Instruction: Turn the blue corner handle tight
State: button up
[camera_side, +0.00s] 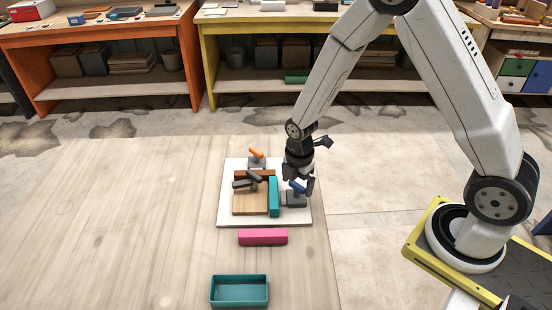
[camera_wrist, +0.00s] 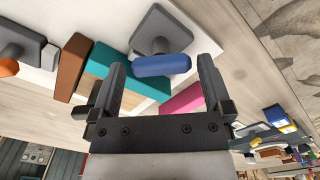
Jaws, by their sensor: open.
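The blue corner handle (camera_wrist: 162,65) shows in the wrist view as a rounded blue bar on a grey clamp base (camera_wrist: 158,28). In the side view the blue handle (camera_side: 297,186) is partly hidden by my gripper, above the grey base (camera_side: 296,200) at the right of the white board (camera_side: 230,215). My gripper (camera_wrist: 160,85) is open, its two dark fingers on either side of the handle's line, with nothing between them that I can see held. In the side view my gripper (camera_side: 298,183) is right at the handle; whether it touches cannot be told.
A teal bar (camera_side: 273,197) stands left of the blue handle, beside a wooden block (camera_side: 250,203). A brown bar and dark clamp pieces lie near an orange handle (camera_side: 256,153). A pink bar (camera_side: 263,237) and a teal tray (camera_side: 239,276) lie in front.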

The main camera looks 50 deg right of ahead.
jog(key=c, duration=1)
jog(key=shift+c, duration=0.2)
